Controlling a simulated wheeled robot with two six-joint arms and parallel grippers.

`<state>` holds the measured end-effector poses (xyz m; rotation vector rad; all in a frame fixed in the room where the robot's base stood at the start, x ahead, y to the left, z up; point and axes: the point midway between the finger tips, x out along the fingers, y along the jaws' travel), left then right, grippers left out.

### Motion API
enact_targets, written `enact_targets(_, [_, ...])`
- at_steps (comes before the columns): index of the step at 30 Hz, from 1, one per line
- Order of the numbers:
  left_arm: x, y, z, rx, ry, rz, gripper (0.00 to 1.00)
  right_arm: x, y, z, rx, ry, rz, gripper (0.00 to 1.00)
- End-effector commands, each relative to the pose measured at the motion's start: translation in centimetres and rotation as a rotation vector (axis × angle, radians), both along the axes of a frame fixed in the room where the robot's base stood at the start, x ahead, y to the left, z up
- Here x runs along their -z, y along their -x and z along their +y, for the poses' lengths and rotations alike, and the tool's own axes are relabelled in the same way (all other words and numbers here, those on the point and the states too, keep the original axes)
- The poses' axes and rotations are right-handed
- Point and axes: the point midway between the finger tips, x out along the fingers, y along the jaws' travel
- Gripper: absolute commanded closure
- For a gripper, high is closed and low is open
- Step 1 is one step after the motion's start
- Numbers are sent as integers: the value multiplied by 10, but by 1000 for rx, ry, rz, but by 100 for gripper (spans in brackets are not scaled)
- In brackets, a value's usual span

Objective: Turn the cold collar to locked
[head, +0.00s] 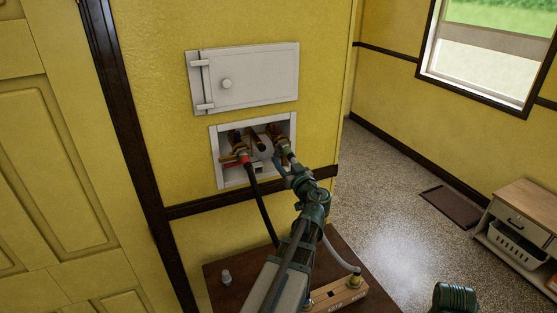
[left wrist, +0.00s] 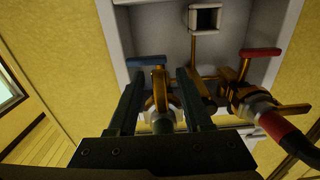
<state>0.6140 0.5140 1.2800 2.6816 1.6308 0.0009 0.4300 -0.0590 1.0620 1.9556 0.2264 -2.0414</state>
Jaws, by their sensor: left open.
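A recessed white wall box (head: 218,172) holds two brass valves. The cold valve has a blue handle (left wrist: 146,62), and its brass collar (left wrist: 158,78) with an upright wing shows in the left wrist view. My left gripper (head: 287,163) reaches into the box's right side. In the left wrist view its open fingers (left wrist: 159,88) stand on either side of the collar; I cannot tell whether they touch it. In the head view the gripper partly covers the cold valve. The other valve has a red handle (left wrist: 260,52) and its own brass collar (left wrist: 240,98).
A black hose (head: 262,205) with a red end hangs from the red-handled valve. The white box door (head: 260,82) is above the opening. Below, a brown tabletop (head: 222,300) carries a wooden block (head: 338,292) with a brass fitting and a small grey piece (head: 226,277).

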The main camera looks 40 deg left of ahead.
Motion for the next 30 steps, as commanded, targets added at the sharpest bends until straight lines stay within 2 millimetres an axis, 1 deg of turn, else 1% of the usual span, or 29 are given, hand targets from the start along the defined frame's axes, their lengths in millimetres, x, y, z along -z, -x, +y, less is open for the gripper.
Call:
enact_targets(7, [0, 0, 0, 0, 0, 0, 50, 0, 0, 0, 0, 0, 0, 9])
enact_targets(11, [0, 0, 1, 0, 0, 0, 73, 0, 0, 0, 0, 0, 0, 9])
enact_targets(12, [0, 0, 0, 0, 0, 0, 81, 0, 0, 0, 0, 0, 0, 9])
enact_targets(14, [0, 0, 0, 0, 0, 0, 91, 0, 0, 0, 0, 0, 0, 9])
enact_targets(15, [0, 0, 0, 0, 0, 0, 99, 0, 0, 0, 0, 0, 0, 9])
enact_targets(16, [0, 0, 0, 0, 0, 0, 100, 0, 0, 0, 0, 0, 0, 9])
enact_targets(30, [0, 0, 0, 0, 0, 0, 100, 0, 0, 0, 0, 0, 0, 9])
